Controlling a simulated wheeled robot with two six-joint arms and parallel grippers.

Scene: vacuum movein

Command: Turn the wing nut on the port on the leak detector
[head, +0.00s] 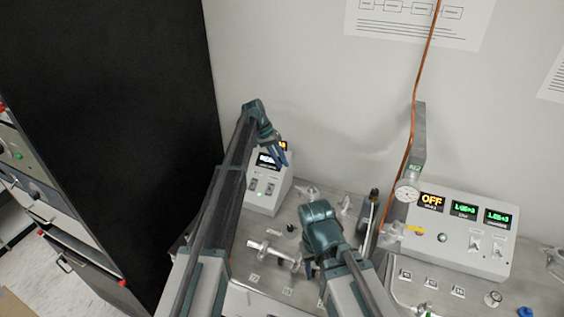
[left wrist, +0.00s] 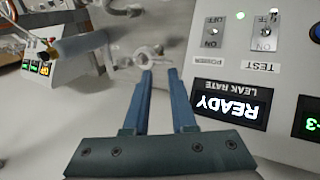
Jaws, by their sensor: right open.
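The leak detector (head: 262,202) is a pale box with a READY display and two switches. It shows upside down at the right of the left wrist view (left wrist: 284,88). A metal ring-shaped port fitting (left wrist: 148,58) lies just beyond my left fingertips in that view; its wing nut is too small to make out clearly. A similar fitting (head: 310,192) shows right of the detector in the head view. My left gripper (head: 284,157) is open and empty, its blue fingers (left wrist: 158,74) beside the detector's front. My right gripper (head: 316,276) is open, low over the bench, fingertips partly hidden.
A metal pipe fitting (head: 272,252) lies on the bench between my arms. A control box (head: 460,238) with an OFF display stands at the right, beside a gauge (head: 406,193) and a copper tube (head: 414,110). A black cabinet (head: 120,110) stands left.

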